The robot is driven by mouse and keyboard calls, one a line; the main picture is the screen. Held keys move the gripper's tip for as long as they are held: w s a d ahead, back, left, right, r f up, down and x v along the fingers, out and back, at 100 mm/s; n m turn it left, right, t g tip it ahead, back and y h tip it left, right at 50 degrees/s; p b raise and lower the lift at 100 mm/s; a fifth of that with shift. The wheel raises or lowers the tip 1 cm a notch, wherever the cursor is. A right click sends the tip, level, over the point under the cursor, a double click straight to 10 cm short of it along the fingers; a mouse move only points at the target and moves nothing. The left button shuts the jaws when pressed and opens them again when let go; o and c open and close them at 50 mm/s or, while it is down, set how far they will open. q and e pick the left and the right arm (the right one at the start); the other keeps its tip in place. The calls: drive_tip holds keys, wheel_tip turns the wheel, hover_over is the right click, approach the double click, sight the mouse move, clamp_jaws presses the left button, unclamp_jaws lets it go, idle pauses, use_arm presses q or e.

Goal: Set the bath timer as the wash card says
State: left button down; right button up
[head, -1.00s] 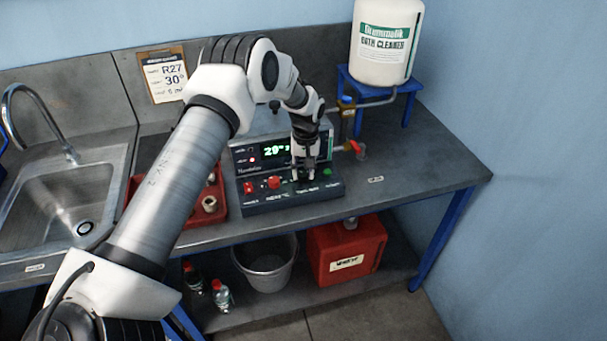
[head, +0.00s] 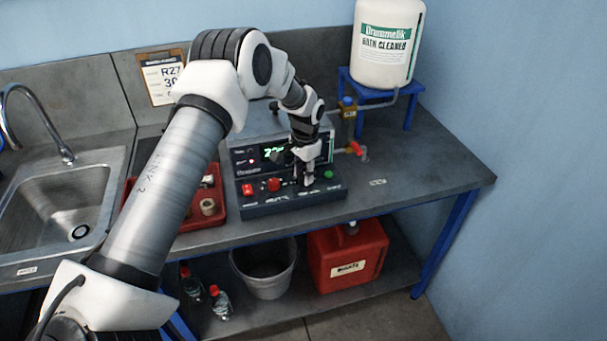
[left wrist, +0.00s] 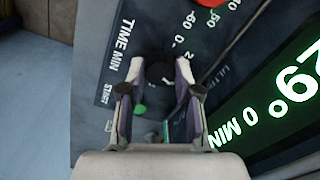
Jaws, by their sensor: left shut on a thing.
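The bath unit (head: 250,205) stands on the bench with a sloped front panel. My left gripper (head: 307,182) points down at the panel's right part. In the left wrist view its fingers (left wrist: 160,70) are closed on a dark timer knob (left wrist: 158,66), mostly hidden between them, beside the label TIME MIN. The display (left wrist: 265,115) reads 29° and 0 MIN there; in the head view my gripper partly covers it. The wash card (head: 154,80) hangs on the back wall, with R2 and 30 partly readable; my arm hides the rest. My right gripper is not seen.
A red knob (head: 274,185), a red switch (head: 248,189) and a green button (head: 328,174) sit on the panel. A red tray (head: 190,222) is left of the unit. A cleaner canister (head: 385,70) stands behind right. The right bench end is mostly clear.

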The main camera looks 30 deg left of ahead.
use_arm(q)
drive_tip(key=shift+s+f+m, duration=0.15)
drive_tip(key=shift+f+m, duration=0.1)
drive_tip(key=shift+m, duration=1.05)
drive_tip(key=c, duration=0.8)
unclamp_jaws()
drive_tip(key=shift+d, duration=0.1)
drive_tip(key=shift+w, duration=0.25)
wheel_tip(320, 180, up, 12)
drive_tip(key=shift+d, duration=0.25)
